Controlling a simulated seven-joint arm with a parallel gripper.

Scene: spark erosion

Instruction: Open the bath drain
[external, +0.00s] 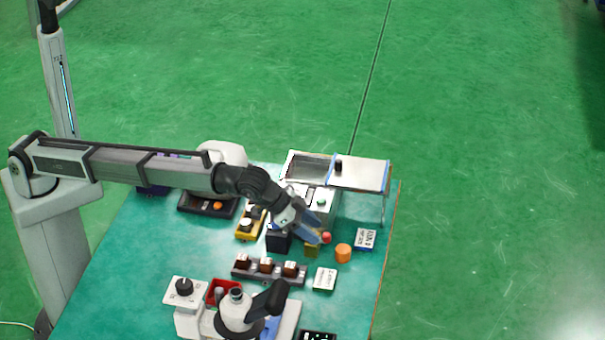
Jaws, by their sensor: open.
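My gripper (318,227), with blue fingers, is at the right part of the teal table. It is open, its fingers angled down and to the right. A small red knob (326,238) is right beside the fingertips; I cannot tell whether they touch it. A metal bath-like tank (307,167) with a flat cover (359,173) stands behind the gripper. I cannot make out which part is the drain; the gripper and wrist hide some of the area in front of the tank.
The table's right edge (391,237) is close.

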